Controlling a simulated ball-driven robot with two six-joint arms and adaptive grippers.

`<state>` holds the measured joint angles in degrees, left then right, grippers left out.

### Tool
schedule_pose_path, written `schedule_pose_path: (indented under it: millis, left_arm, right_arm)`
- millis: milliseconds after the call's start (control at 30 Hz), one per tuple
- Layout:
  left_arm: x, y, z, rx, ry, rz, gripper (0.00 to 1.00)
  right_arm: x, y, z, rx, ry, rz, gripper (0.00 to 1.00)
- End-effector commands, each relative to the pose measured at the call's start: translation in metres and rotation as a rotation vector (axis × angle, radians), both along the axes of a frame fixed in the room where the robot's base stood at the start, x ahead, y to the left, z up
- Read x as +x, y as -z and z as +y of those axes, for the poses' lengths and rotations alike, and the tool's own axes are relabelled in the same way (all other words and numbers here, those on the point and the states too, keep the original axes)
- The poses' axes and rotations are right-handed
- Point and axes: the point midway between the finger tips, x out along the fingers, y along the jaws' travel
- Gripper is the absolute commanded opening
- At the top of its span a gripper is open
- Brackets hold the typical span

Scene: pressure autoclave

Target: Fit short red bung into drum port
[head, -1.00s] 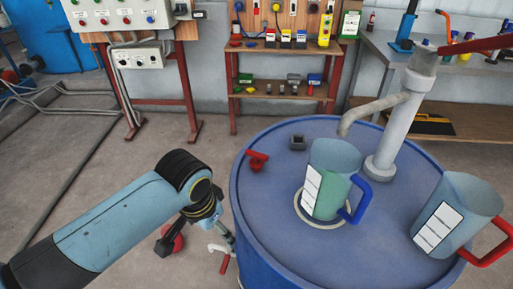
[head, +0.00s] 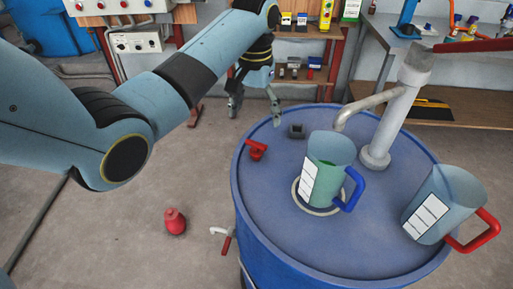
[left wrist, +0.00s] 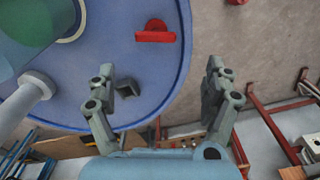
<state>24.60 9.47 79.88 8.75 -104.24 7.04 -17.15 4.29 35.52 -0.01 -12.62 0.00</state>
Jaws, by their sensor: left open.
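A small red piece (head: 257,149) with a crossbar, which looks like the short red bung, is at the left of the blue drum's top (head: 285,185). It also shows in the left wrist view (left wrist: 155,33). A dark grey square fitting (head: 296,131) with a hollow top is near the far rim, also seen in the left wrist view (left wrist: 127,89). I cannot tell whether it is the port. My left gripper (head: 256,106) is open and empty by the drum's far left edge, its fingers (left wrist: 160,72) wide apart. My right gripper is out of view.
A clear jug with a blue handle (head: 328,165) stands mid-drum, beside a grey standpipe (head: 382,130). A red-handled jug (head: 440,203) stands at the right. A side tap (head: 225,239) juts from the drum. A red object (head: 175,221) is on the floor.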

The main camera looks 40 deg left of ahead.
Motion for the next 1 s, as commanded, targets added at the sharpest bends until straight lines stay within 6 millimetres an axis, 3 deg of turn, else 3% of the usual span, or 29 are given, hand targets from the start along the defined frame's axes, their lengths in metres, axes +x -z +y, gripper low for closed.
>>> schedule_pose_path:
  millis: [233, 467, 733, 1000]
  left_arm:
    - [0.001, 0.037, -0.001, -0.005, -0.004, 0.009, 0.85]
    - [-0.001, 0.057, -0.002, -0.003, -0.004, 0.008, 0.85]
    - [-0.009, 0.097, -0.008, -0.003, -0.004, 0.007, 0.85]
    - [-0.008, 0.104, -0.008, -0.003, -0.003, 0.005, 0.85]
  right_arm:
    - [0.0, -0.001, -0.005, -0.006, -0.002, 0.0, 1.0]
    - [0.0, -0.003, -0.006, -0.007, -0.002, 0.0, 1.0]
    - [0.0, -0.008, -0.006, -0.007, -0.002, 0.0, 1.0]
    - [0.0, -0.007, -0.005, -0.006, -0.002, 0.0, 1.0]
